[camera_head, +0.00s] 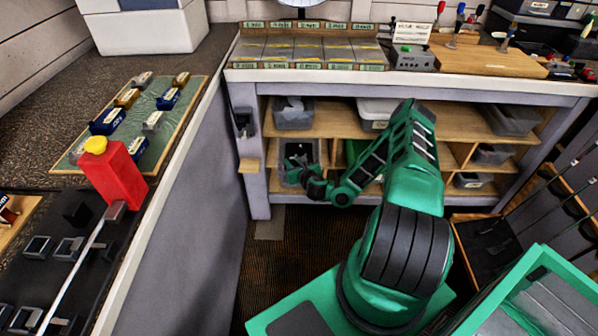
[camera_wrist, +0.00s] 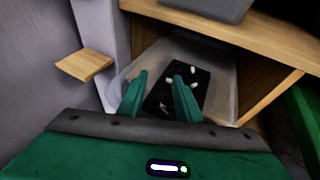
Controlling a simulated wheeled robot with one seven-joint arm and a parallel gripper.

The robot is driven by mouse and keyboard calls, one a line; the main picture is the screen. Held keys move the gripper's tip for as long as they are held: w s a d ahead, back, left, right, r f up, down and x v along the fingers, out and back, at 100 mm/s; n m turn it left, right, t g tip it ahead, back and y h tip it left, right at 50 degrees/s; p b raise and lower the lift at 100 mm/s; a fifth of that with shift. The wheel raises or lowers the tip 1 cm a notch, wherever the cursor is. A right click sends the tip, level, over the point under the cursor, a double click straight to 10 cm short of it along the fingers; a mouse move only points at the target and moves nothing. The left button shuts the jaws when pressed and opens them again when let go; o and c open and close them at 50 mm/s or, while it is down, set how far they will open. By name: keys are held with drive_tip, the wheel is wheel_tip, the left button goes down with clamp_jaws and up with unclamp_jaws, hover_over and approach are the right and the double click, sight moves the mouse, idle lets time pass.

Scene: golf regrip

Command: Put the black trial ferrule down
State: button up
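My gripper (camera_wrist: 160,82) shows two green fingers standing apart in the wrist camera, with nothing clearly held between them. They point into a clear plastic bin (camera_wrist: 221,92) on the lower shelf, which has a black bottom or insert with several small pale pieces on it. In the head camera my arm reaches to the same bin (camera_head: 287,149), and my gripper (camera_head: 300,160) is at its opening. I cannot make out a black ferrule in either view; against the black in the bin it would be hard to see.
A wooden shelf (camera_wrist: 285,44) edges the bin above, with a wooden divider (camera_wrist: 268,97) at its right. A small wooden ledge (camera_wrist: 84,64) juts out at the left. Another grey bin (camera_head: 294,113) stands on the shelf above.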

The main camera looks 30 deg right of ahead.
drive_tip(key=v, duration=1.2)
drive_tip(key=s+a+r+n+g+y, duration=0.1)
drive_tip(key=a+r+n+g+y, duration=0.1)
drive_tip(key=a+r+n+y, duration=0.75)
drive_tip(key=s+a+r+n+g+y, duration=0.25)
drive_tip(key=a+n, duration=0.35)
drive_tip(key=n, duration=0.8)
drive_tip(key=s+d+r+n+g+h, duration=0.2)
drive_tip(key=s+d+r+g+h, duration=0.1)
drive_tip(key=s+r, duration=0.5)
drive_tip(key=s+d+r+n+g+h, duration=0.3)
drive_tip(key=s+r, duration=0.6)
drive_tip(key=s, duration=0.4)
drive_tip(key=s+d+r+n+g+h, duration=0.2)
drive_tip(key=s+d+r, duration=0.3)
drive_tip(key=s+r, duration=0.4)
drive_tip(key=shift+s+n+g+h, duration=0.4)
drive_tip(key=shift+s+n+g, duration=0.15)
drive_tip(key=shift+s+n, duration=0.25)
